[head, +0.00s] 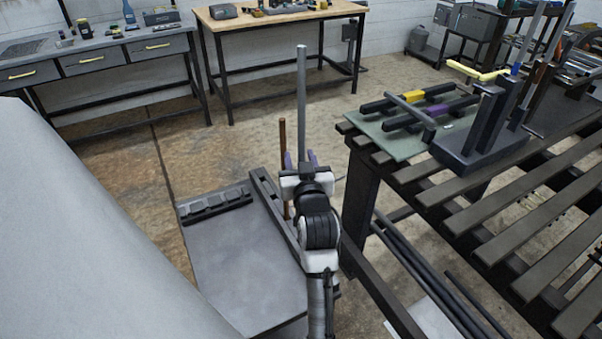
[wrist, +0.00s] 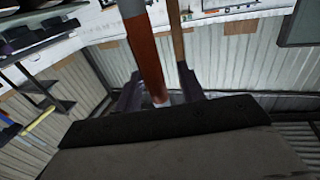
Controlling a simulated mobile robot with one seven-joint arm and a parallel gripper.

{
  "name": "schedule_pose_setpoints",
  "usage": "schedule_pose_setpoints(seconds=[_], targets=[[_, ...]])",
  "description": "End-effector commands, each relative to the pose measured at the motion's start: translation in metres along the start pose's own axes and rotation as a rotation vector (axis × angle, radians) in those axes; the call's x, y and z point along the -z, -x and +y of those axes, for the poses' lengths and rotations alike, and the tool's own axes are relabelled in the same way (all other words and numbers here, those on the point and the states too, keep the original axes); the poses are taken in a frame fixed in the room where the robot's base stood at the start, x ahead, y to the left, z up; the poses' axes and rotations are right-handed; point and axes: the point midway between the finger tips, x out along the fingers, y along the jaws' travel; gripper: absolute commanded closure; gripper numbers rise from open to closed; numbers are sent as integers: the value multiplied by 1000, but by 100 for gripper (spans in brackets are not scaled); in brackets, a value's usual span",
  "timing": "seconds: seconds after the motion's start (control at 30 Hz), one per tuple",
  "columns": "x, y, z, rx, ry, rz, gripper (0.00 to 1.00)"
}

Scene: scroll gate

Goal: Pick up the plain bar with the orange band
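The plain bar (head: 301,95) is grey and upright, rising above my gripper (head: 300,160) in the head view. In the wrist view the bar has a wide orange-brown band (wrist: 147,65), with grey above it and a pale part below. My gripper's two purple fingers (wrist: 159,88) stand on either side of the bar. A gap shows between the bar and the right finger, so the gripper looks open around it. The bar's lower end is hidden by my gripper and arm. A thin brown rod (head: 282,150) stands just left of the gripper.
A low dark platform (head: 240,270) with a raised rail lies below. To the right, a slatted table (head: 460,185) carries a green mat (head: 402,140) with dark bars banded yellow and purple, and a dark upright stand (head: 480,140). Workbenches (head: 260,20) line the back wall; floor between is clear.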

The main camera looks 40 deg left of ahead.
Motion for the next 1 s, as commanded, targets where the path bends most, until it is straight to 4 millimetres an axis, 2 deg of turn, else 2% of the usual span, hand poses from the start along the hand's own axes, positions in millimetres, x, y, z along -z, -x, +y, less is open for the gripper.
schedule_pose_setpoints(seconds=[0.07,0.33,1.0], targets=[[0,0,0,0,0,0,63],[0,0,0,0,0,1,99],[1,0,0,0,0,2,100]])
